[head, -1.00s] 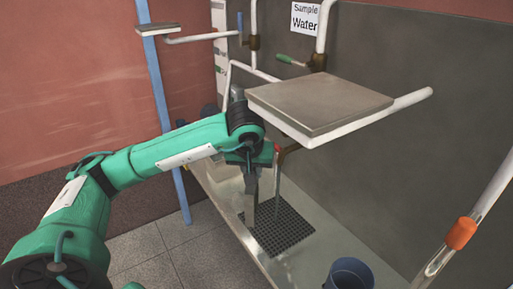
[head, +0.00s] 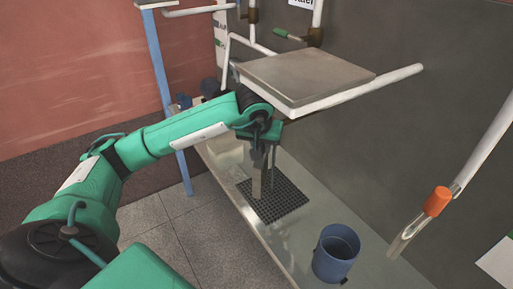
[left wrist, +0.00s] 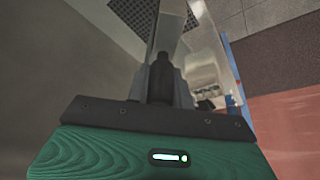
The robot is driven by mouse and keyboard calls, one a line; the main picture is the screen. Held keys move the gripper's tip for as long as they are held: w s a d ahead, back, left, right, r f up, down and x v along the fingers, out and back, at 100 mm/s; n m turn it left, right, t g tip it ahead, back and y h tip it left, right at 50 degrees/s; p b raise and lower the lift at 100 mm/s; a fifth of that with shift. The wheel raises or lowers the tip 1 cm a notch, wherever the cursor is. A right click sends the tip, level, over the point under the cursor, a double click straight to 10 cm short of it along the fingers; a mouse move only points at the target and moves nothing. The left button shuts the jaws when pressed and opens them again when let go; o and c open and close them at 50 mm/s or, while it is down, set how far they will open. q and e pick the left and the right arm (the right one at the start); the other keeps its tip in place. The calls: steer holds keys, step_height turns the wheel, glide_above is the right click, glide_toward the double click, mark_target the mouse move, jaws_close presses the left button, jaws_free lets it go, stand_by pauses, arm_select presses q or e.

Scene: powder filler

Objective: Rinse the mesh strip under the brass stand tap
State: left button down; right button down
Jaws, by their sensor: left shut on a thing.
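In the left wrist view the strip (left wrist: 172,24) stands out beyond the closed fingers (left wrist: 162,85). A thin upright line (head: 274,168) shows just right of the strip; I cannot tell whether it is water or a pipe. The stand tap's brass body is not clearly visible behind my gripper. My right gripper is not in view.
The grey shelf (head: 308,75) on white pipes overhangs close to my wrist. A blue bucket (head: 336,255) stands on the metal ledge (head: 290,240) at front right. A pipe with an orange collar (head: 437,201) slopes down at right. A blue post (head: 165,90) stands at left.

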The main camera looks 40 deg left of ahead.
arm_select(q)
steer(key=w, duration=0.4)
steer(key=shift+w+a+f, duration=0.15)
steer(key=shift+a+f, duration=0.1)
steer(key=shift+f, duration=0.15)
steer(key=w, duration=0.2)
steer(key=w+f+b, duration=0.1)
steer(key=w, duration=0.1)
steer(key=shift+a, duration=0.25)
steer(key=shift+d+r, duration=0.1)
